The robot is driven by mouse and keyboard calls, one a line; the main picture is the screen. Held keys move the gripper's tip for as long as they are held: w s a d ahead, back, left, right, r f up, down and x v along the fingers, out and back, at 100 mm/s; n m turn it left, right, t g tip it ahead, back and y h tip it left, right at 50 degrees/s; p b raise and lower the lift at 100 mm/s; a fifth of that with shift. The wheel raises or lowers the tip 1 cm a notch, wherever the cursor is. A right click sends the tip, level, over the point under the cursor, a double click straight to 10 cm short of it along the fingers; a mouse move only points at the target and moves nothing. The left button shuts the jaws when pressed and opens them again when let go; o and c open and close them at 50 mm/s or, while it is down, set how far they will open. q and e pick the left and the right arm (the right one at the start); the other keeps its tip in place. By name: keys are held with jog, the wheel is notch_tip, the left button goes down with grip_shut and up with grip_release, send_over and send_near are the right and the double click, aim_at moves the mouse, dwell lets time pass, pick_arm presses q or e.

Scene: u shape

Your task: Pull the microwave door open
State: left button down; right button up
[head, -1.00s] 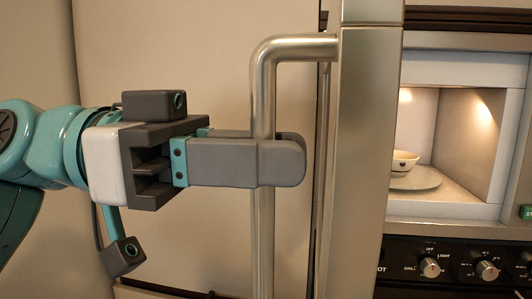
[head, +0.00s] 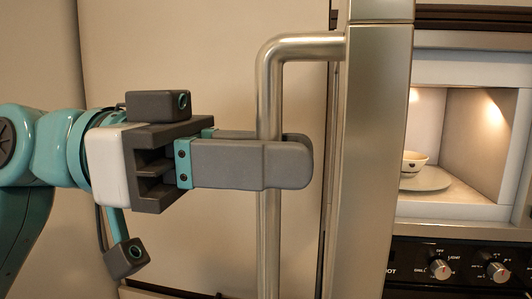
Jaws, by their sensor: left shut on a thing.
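The microwave door (head: 370,150) stands swung open and shows nearly edge-on in the middle of the head view. Its metal bar handle (head: 269,240) runs upright on the door's left side and bends in to the door at the top. My left gripper (head: 290,162) comes in from the left and is shut around the upright part of the handle. The microwave's lit cavity (head: 475,140) shows to the right of the door. My right gripper is not in view.
Inside the cavity a small bowl (head: 415,162) sits on a round plate (head: 427,180), partly hidden by the door. Below is a black control panel with knobs (head: 440,269). Pale cabinet panels (head: 170,50) stand behind my left arm.

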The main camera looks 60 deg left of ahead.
pick_arm(q)
jog(key=c, duration=1.1)
grip_release()
jog(key=shift+f, duration=0.1)
jog(key=b+v, duration=0.1)
jog(key=v, duration=1.5)
jog(key=shift+s, duration=0.15)
